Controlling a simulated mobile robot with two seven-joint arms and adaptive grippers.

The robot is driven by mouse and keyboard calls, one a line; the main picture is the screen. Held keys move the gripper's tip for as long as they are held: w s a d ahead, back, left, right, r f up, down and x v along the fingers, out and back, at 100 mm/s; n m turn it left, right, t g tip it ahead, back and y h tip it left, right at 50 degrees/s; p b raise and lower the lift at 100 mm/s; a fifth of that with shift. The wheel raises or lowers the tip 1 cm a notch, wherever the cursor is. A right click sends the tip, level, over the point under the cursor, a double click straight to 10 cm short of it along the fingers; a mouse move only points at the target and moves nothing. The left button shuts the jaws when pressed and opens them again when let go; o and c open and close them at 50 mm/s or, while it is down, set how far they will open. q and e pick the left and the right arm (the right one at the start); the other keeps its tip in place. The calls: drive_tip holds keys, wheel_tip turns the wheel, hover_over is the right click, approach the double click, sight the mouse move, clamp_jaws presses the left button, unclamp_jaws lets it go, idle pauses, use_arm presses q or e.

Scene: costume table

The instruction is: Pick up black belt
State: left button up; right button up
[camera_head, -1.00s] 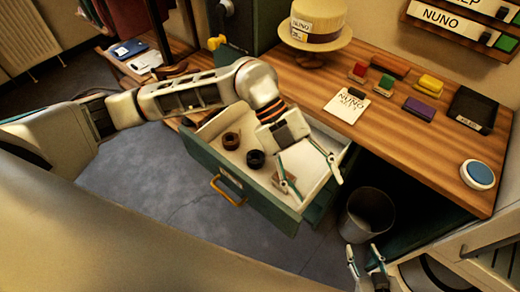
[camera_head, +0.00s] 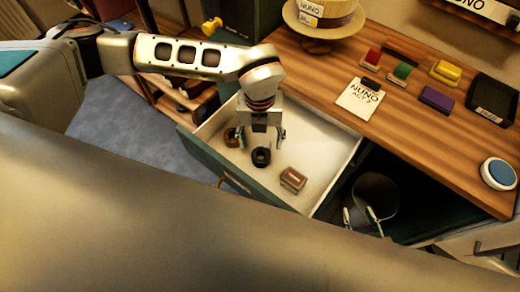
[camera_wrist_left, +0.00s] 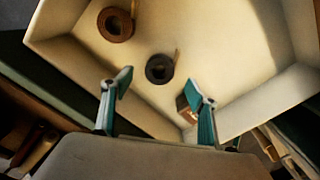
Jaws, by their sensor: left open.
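The black belt (camera_head: 261,158) is a small coil lying in the open drawer (camera_head: 322,150); it also shows in the left wrist view (camera_wrist_left: 160,69). My left gripper (camera_head: 262,138) is open and points down over the drawer, with the black belt near its fingertips. In the left wrist view its two fingers (camera_wrist_left: 159,87) are apart with nothing between them, and the belt appears ahead of the gap. I cannot tell the exact height between them. My right gripper (camera_head: 361,217), low by the bin, has its fingers apart and empty.
A brown coiled belt (camera_head: 231,137) lies left of the black one, close to my left gripper. A small brown box (camera_head: 293,180) lies to the right in the drawer. Drawer walls surround them. A grey bin (camera_head: 375,193) stands right of the drawer, below the wooden tabletop (camera_head: 440,150).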

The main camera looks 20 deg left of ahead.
sight(261, 153)
use_arm(q)
drive_tip(key=shift+s+d+f, duration=0.1)
drive_tip(key=shift+f, duration=0.8)
wheel_tip(261, 153, down, 5)
drive_tip(key=shift+f, duration=0.1)
drive_tip(key=c, duration=1.3)
